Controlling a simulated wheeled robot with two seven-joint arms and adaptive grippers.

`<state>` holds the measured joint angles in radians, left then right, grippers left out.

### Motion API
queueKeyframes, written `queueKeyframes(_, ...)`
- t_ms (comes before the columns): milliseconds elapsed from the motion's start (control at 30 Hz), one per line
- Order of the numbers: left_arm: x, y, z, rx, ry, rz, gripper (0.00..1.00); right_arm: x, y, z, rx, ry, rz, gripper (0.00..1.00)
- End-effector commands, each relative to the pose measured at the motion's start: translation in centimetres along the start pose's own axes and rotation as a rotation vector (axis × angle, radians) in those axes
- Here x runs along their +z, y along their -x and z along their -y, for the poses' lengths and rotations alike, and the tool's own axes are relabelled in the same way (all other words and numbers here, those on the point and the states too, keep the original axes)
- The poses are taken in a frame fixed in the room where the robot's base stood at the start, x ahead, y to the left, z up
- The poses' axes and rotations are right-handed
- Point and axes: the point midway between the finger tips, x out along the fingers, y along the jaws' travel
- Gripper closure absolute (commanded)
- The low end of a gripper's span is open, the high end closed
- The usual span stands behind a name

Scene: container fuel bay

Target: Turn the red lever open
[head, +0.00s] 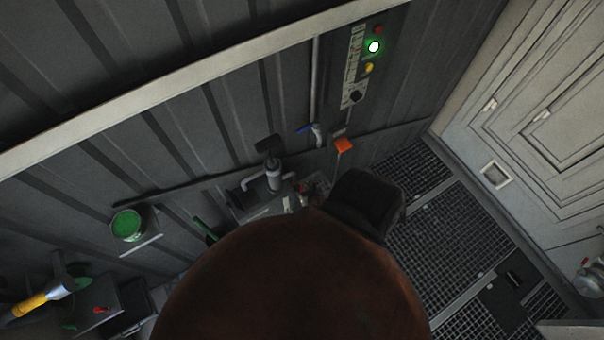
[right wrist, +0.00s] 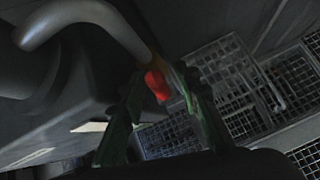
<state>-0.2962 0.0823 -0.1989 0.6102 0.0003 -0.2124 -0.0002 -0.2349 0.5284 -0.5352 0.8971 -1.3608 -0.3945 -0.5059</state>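In the right wrist view a small red lever end (right wrist: 157,86) shows beneath a curved grey pipe. The two dark green fingers of my right gripper (right wrist: 161,92) stand on either side of it. I cannot tell whether they touch or clamp it. In the head view an orange-red paddle (head: 343,145) sticks out from the wall below a vertical pipe; I cannot tell if it is the same part. A large brown rounded shape and a dark block in front of the wall hide much of my right gripper's surroundings there.
Above the paddle is a wall panel with a lit green lamp (head: 374,47) and a blue lever (head: 305,129) beside the pipe. A green-filled can (head: 127,225) sits on a bracket to the left. Floor grating (head: 440,235) lies open at right, before pale doors (head: 530,110).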

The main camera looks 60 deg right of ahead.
Motion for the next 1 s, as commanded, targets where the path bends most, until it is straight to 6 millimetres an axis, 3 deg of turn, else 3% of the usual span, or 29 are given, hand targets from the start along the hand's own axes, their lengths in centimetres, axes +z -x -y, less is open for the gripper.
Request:
queueKeyframes(167,0.0,-0.1,-0.1,0.001,0.000,0.001,0.60,-0.3,1.0,-0.1,0.003,-0.003,-0.003,0.69)
queueKeyframes(700,-0.1,-0.1,-0.3,0.003,0.001,0.001,0.60,0.1,7.3,0.0,0.001,-0.002,0.001,0.69)
queueKeyframes(1000,0.0,-0.1,-0.3,0.003,0.001,0.001,0.60,0.2,8.0,0.0,0.000,-0.001,0.001,0.69)
